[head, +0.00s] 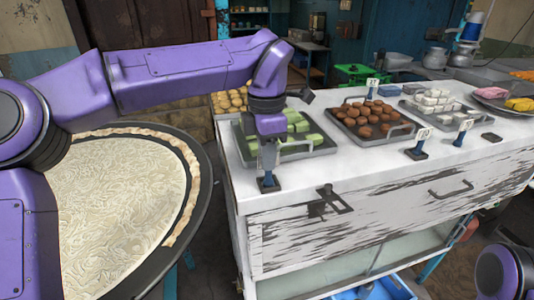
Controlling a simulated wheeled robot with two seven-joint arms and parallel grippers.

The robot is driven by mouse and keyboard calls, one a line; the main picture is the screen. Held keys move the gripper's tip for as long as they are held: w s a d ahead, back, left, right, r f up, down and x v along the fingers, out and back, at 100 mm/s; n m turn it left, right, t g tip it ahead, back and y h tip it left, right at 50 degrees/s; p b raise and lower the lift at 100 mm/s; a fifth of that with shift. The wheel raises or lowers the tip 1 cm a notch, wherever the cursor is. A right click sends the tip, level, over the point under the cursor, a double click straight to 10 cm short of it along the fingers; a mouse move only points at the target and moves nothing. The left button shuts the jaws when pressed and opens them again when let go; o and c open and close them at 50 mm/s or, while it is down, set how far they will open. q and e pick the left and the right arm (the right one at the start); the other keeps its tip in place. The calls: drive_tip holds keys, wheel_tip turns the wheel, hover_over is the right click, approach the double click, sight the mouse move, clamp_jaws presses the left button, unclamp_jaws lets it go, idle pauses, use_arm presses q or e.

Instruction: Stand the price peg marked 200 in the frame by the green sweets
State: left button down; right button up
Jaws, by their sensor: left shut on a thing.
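My left gripper (267,157) points down at the front left corner of the white counter, in front of the tray of green sweets (303,126). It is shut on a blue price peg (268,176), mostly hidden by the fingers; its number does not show. The peg's lower end is at a small dark frame (270,187) on the counter near the front edge. I cannot tell whether it is seated or just above. My right gripper is out of view; only part of my right arm shows at the lower right.
Other pegs stand in dark frames by the brown sweets (420,139) and the white sweets (463,131). A flat dark piece (491,137) lies farther right on the white counter (370,165). A large round pan (120,210) is at left.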

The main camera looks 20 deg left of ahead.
use_arm(q)
drive_tip(key=c, duration=1.1)
unclamp_jaws()
drive_tip(key=shift+r, duration=0.1)
wheel_tip(320, 180, up, 10)
drive_tip(key=shift+r+p, duration=0.15)
drive_tip(key=shift+p, duration=0.4)
